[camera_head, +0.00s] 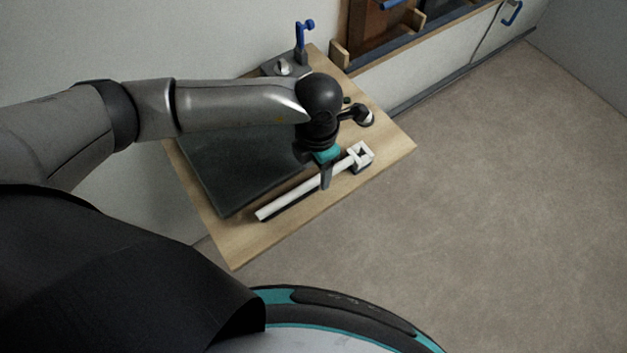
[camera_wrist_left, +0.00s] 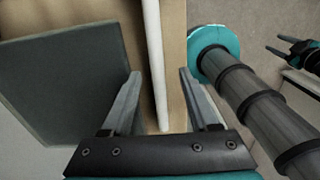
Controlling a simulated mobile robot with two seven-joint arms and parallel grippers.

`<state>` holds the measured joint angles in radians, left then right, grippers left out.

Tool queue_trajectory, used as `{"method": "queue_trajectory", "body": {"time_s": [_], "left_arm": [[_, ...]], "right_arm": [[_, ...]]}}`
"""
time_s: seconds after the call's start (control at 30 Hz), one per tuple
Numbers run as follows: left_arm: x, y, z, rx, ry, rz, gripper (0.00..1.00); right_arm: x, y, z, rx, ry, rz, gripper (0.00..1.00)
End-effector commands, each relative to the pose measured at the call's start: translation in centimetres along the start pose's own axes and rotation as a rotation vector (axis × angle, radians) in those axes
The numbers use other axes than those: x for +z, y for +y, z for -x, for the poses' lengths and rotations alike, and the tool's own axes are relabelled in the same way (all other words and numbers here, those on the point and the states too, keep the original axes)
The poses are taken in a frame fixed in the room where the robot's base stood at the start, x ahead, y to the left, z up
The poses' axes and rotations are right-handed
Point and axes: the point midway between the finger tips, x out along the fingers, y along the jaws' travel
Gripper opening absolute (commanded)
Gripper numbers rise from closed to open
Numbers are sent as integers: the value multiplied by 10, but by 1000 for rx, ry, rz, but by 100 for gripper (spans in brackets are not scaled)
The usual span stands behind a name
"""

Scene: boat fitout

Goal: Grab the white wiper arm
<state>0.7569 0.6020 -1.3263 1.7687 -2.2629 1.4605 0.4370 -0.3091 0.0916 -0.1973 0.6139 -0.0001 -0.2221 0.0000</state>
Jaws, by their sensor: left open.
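The white wiper arm (camera_head: 288,196) lies along the front edge of a wooden table, a long thin bar with a square open block at its right end. My left gripper (camera_head: 326,180) points down over the bar near that block. In the left wrist view the wiper arm (camera_wrist_left: 156,60) runs between the two spread fingers of the left gripper (camera_wrist_left: 160,75), apart from both. The head view does not clearly show the fingertips' height. What looks like my right gripper (camera_wrist_left: 291,48) shows small at the right edge of the wrist view; its jaws are unclear.
The wooden table (camera_head: 240,250) carries a dark flat mat (camera_head: 225,175), a small dark knobbed item (camera_head: 364,115) and a grey holder with a blue handle (camera_head: 304,32) at the back. A wall with an opening stands behind. Open floor lies to the right.

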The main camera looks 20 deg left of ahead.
Motion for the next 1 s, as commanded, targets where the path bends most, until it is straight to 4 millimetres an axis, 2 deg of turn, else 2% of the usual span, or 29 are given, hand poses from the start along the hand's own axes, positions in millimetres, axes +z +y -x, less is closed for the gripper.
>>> {"method": "queue_trajectory", "body": {"time_s": [0.27,0.5,0.6,0.87,1.0], "left_arm": [[-1,0,-20,-2,2,0,60],[-4,4,-53,-2,2,0,60],[-3,4,-60,-1,1,-1,60],[-3,4,-63,-2,0,-1,60],[-3,4,-63,-2,0,-1,48]], "right_arm": [[-12,-8,1,-10,20,-5,50],[-15,-13,1,-17,24,-6,50],[-15,-13,0,-16,24,-5,50],[-14,-10,0,-13,23,-3,50],[-13,-8,0,-11,22,-1,50]]}}
